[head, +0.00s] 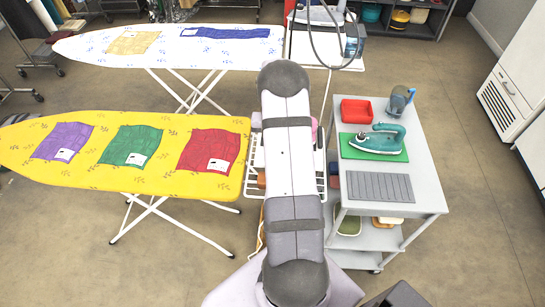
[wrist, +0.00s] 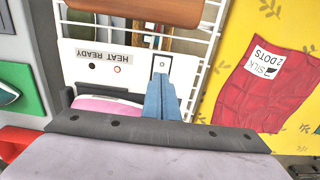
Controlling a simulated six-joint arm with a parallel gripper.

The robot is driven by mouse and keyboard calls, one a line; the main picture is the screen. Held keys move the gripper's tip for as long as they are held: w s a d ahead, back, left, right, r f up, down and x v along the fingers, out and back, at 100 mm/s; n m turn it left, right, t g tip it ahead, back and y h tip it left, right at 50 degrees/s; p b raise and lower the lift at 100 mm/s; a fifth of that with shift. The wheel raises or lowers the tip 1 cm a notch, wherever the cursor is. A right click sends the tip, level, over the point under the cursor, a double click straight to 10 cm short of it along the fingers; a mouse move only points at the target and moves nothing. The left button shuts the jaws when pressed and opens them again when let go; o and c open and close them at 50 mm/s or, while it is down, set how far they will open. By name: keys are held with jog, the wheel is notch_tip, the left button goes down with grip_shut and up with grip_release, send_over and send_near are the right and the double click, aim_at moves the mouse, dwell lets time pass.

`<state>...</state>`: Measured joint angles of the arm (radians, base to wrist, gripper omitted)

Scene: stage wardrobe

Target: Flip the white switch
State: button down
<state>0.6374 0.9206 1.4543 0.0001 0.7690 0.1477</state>
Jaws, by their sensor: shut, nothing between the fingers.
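The panel is marked HEAT READY in upside-down letters, beside a small red-ringed lamp (wrist: 117,69) and a dark round spot (wrist: 92,66). My gripper (wrist: 160,86) has blue fingers, shut together and empty. Their tips overlap the lower part of the switch in the picture; contact cannot be told. In the head view my arm hides the switch and gripper.
A white wire rack (wrist: 205,40) with a brown roll (wrist: 150,8) lies beyond the panel, and something pink (wrist: 110,106) beside the fingers. A yellow ironing board (head: 90,179) stands left; a grey cart (head: 420,195) with a teal iron (head: 378,141) and red tray (head: 358,111) stands right.

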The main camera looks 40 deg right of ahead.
notch_tip(320, 180, up, 6)
jog(key=p, duration=0.4)
jog(key=shift+r, duration=0.25)
dwell(0.5)
jog(key=shift+n+g+y, duration=0.6)
jog(key=shift+g, duration=0.2)
jog(key=s+a+f, duration=0.1)
jog(key=s, duration=0.1)
jog(key=s+a+f, duration=0.3)
jog(key=s+a, duration=0.1)
jog(key=s, duration=0.1)
jog(key=shift+s+a+f, duration=0.1)
jog(key=shift+a+f, duration=0.05)
jog(key=s+a, duration=0.2)
jog(key=s, duration=0.1)
jog(key=shift+a+g, duration=0.15)
jog(key=shift+g, duration=0.15)
jog(key=s+a+r+n, duration=0.2)
jog(key=s+a+r, duration=0.4)
jog(key=a, duration=0.2)
jog(key=s+a+r+n, duration=0.3)
jog(key=s+a+r, duration=0.25)
jog(key=a, duration=0.35)
jog(key=w+a+r+n+t+h, duration=0.1)
jog(key=w+a+r+n+t, duration=0.1)
jog(key=w+a+r, duration=0.2)
jog(key=shift+a+r+n, duration=0.2)
jog(key=shift+a+n, duration=0.15)
jog(key=shift+n, duration=0.05)
